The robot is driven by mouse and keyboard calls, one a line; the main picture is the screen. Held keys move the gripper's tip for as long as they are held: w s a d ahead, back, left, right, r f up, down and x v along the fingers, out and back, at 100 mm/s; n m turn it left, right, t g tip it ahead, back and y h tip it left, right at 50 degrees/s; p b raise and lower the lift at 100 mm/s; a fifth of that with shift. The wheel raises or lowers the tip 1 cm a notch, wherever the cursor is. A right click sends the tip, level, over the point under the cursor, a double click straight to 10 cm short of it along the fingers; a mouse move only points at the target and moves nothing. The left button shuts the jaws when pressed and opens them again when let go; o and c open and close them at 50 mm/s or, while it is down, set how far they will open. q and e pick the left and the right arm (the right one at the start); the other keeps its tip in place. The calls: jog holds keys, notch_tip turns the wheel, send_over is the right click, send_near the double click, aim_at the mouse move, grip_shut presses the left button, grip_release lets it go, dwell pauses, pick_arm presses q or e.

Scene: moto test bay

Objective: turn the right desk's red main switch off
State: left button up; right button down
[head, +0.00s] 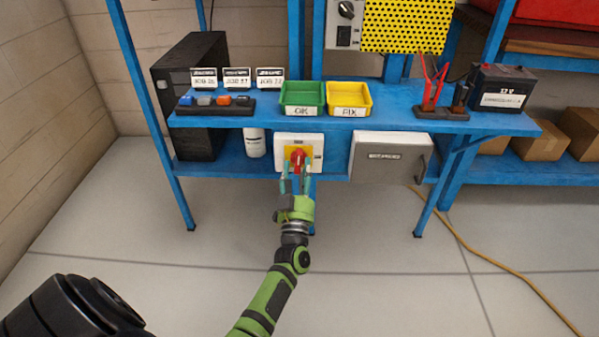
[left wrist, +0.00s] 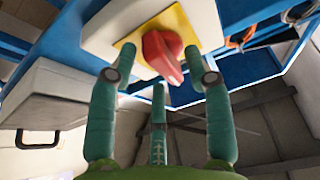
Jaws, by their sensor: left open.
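The red main switch (head: 297,158) is a rotary knob on a yellow plate on a white box (head: 313,142), mounted at the front of the blue desk (head: 390,112). My left gripper (head: 296,184) is open just in front of the knob in the head view. In the left wrist view the red knob (left wrist: 162,54) lies ahead, between the spread teal fingers of the gripper (left wrist: 158,85). I cannot tell whether a finger touches it. The knob looks tilted in the wrist view. My right gripper is not in view.
A grey case with a handle (head: 386,158) is right of the switch box, and a white cylinder (head: 255,143) is left of it. Green (head: 302,94) and yellow trays (head: 348,96) stand on the desk above. A yellow cable (head: 500,264) crosses the floor at right.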

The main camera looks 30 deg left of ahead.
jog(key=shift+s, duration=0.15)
pick_arm(q)
grip_shut()
jog(key=shift+n+g+y, duration=0.3)
jog(key=shift+n+y, duration=0.2)
jog(key=shift+n, duration=0.4)
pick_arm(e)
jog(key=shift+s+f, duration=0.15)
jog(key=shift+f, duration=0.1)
pick_arm(q)
grip_release()
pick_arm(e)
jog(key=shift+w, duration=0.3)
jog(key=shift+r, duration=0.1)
pick_arm(q)
jog(key=shift+d, duration=0.1)
